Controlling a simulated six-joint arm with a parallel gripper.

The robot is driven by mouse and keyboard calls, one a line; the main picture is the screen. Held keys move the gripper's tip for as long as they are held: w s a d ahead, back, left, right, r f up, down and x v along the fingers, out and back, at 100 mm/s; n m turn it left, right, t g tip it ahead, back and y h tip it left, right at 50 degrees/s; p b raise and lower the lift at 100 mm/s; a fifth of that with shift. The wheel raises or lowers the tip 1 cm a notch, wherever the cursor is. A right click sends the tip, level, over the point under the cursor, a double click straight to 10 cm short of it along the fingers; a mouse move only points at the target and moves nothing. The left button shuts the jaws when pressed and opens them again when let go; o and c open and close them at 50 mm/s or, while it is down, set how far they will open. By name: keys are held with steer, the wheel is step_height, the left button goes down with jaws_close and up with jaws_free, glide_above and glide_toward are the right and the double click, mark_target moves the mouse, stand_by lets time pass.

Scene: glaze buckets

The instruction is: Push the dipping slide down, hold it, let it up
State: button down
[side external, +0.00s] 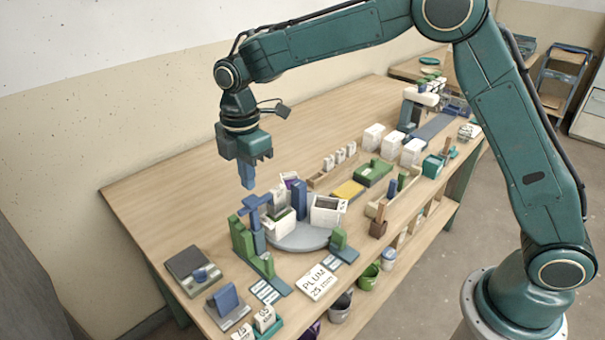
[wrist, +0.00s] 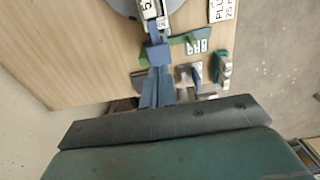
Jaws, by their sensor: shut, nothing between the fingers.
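The dipping slide has a blue T-shaped top (side external: 256,202) on a blue post, beside a green upright (side external: 241,238). It stands raised at the near left of the round grey turntable (side external: 298,238). My gripper (side external: 249,186) points straight down just above the slide's top, its blue fingers shut and empty. A small gap seems to show between fingertips and slide. In the wrist view the closed fingers (wrist: 156,88) reach toward a blue block (wrist: 158,53), which looks like the slide's top; I cannot tell contact there.
White containers (side external: 327,211) stand on the turntable. A sign reading PLUM 25 mm (side external: 317,283) lies in front. A grey device (side external: 193,265) and a blue block on a grey base (side external: 227,301) sit at the near left. The table's back left is clear.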

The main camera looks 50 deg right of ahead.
mark_target(250, 201)
steer(key=shift+f, duration=0.5)
steer(key=shift+f, duration=0.35)
steer(key=shift+f, duration=0.7)
